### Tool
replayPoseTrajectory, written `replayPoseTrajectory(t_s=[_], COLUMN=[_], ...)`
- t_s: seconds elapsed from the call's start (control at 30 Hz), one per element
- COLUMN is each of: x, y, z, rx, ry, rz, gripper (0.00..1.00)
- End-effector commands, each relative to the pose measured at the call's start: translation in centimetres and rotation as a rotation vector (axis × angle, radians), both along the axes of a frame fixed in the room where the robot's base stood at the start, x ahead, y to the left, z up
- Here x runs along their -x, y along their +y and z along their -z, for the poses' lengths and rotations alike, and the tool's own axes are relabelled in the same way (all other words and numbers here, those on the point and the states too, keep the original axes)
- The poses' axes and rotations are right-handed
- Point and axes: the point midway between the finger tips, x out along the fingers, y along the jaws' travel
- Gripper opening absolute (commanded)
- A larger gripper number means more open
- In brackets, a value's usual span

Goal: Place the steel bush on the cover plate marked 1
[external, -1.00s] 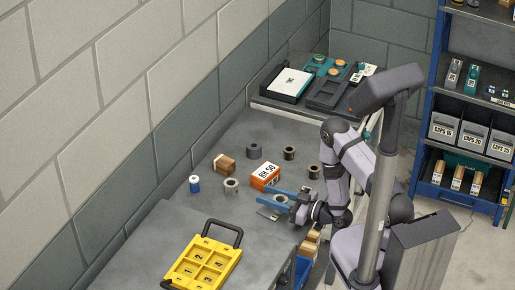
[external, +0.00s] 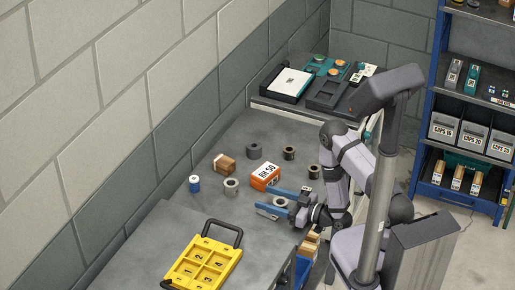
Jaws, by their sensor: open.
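Several ring-shaped bushes stand on the grey bench. A light grey bush (external: 231,186) is left of my gripper, a darker grey bush (external: 254,150) is further back, and two dark bushes (external: 289,153) (external: 314,171) are at the right. Another grey bush (external: 280,202) is between my gripper's blue fingers. My gripper (external: 264,198) is open around it, low over the bench; I cannot tell whether either finger touches it. Which bush is steel is not certain from colour alone. The yellow cover plates (external: 203,263) lie in a yellow tray at the front, with numbers too small to read surely.
An orange labelled box (external: 265,176) stands just behind my fingers. A brown box (external: 225,163) and a blue can (external: 194,184) stand at the left. The tray's black handle (external: 224,232) rises at its far end. Bare bench (external: 200,213) lies between the tray and the bushes.

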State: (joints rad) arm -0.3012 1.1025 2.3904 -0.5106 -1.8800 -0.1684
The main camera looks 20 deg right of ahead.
Motion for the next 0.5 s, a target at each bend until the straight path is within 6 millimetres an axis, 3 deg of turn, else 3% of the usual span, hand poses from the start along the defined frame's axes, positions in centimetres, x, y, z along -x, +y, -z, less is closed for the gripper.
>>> replayPoseTrajectory(t_s=[0.17, 0.5], x=[0.5, 3.8], y=[-0.6, -4.0], z=[0.0, -0.3], rx=[0.0, 0.001], ry=[0.003, 0.005], rz=[0.002, 0.005], gripper=[0.55, 0.55])
